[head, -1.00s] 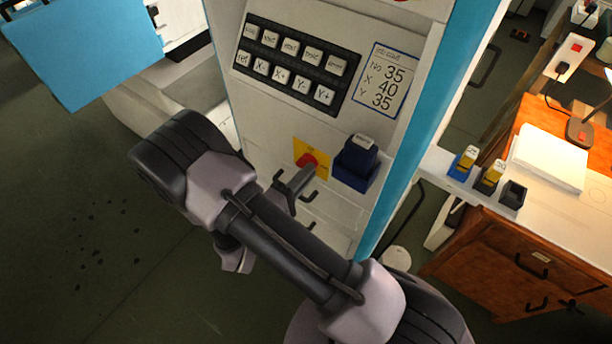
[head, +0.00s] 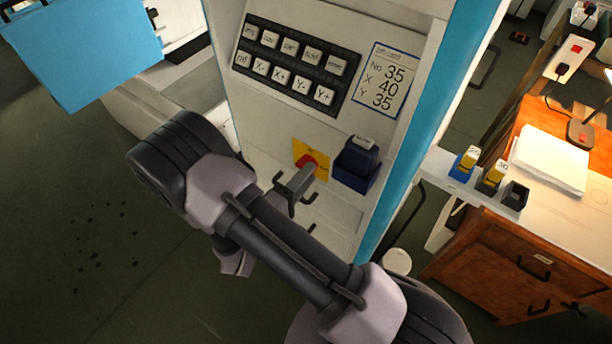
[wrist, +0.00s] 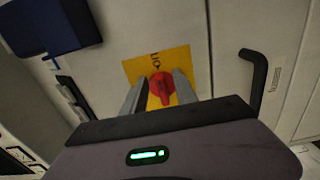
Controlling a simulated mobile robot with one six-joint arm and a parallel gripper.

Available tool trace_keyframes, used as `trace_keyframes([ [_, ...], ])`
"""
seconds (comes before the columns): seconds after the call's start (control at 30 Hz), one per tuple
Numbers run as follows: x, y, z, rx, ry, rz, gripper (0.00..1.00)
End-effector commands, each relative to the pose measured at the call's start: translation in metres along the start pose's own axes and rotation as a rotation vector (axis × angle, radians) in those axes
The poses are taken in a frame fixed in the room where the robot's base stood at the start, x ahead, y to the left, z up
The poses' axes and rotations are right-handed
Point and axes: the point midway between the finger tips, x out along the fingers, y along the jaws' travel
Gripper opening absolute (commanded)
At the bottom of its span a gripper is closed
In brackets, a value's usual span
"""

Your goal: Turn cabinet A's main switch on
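The main switch is a red rotary knob (wrist: 162,90) on a yellow plate (wrist: 181,57) on the cabinet's pale front. In the head view the red knob (head: 308,160) sits below the key panel, partly hidden by my gripper (head: 304,174). In the wrist view my gripper (wrist: 158,80) has its two fingers apart, one on each side of the knob. A gap shows at the left finger; the right finger is close to the knob, and I cannot tell if it touches. Dark lettering, partly readable, is on the plate above the knob.
A dark blue box (head: 356,165) is fixed right of the switch and shows at upper left in the wrist view (wrist: 48,25). A black handle (wrist: 257,80) projects nearby. A keypad (head: 297,63) and number card (head: 385,80) are above. A wooden desk (head: 500,262) stands right.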

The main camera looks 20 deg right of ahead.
Motion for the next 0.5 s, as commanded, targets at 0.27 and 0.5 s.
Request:
trace_keyframes([
  [0.27,-0.001,0.000,0.000,0.000,0.001,0.000,0.34],
  [0.5,-0.048,0.003,-0.002,0.000,0.009,0.000,0.34],
])
